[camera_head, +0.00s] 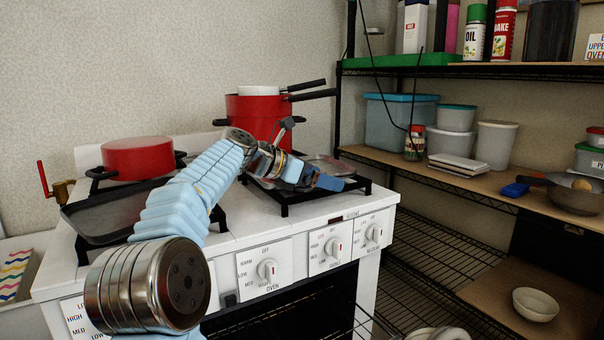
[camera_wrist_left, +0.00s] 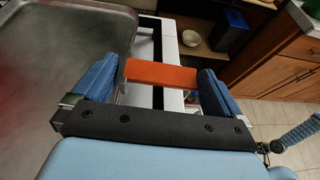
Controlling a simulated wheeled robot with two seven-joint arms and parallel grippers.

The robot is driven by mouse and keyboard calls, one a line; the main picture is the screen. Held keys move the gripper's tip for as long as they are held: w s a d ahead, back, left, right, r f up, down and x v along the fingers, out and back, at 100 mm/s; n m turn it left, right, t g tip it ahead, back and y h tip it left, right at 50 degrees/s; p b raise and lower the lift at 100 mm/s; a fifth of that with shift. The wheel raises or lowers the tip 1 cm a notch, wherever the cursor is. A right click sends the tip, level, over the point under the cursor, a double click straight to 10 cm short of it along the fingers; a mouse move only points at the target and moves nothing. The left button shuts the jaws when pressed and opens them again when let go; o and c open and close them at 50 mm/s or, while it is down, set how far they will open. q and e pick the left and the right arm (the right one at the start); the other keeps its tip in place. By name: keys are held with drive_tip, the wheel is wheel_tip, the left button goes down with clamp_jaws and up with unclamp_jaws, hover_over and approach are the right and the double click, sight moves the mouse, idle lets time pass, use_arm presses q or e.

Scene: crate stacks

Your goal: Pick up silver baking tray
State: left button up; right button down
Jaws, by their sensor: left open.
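The silver baking tray (camera_head: 335,166) lies on the right side of the stove top, partly hidden behind my left arm and gripper. In the left wrist view its shiny grey surface and rim (camera_wrist_left: 72,50) fill the left side, with a reddish reflection. My left gripper (camera_head: 326,182) is over the right front burner, close to the tray. In the wrist view its two blue fingers (camera_wrist_left: 160,85) are apart, and the tray lies beside the left finger, not clearly between them. An orange strip (camera_wrist_left: 160,75) shows between the fingers; I cannot tell what it is. My right gripper is not in view.
A dark tray (camera_head: 84,222) sits on the left front burner, with a red pot (camera_head: 137,157) behind it. A tall red pot with handles (camera_head: 240,108) stands behind my arm. A wire shelf (camera_head: 445,160) with tubs and a pan (camera_head: 577,198) stands to the right.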

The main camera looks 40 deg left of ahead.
use_arm(q)
drive_tip(key=shift+w+d, duration=0.1)
drive_tip(key=shift+c, duration=0.2)
drive_tip(key=c, duration=0.9)
drive_tip(key=shift+c, duration=0.8)
drive_tip(key=shift+r, duration=0.1)
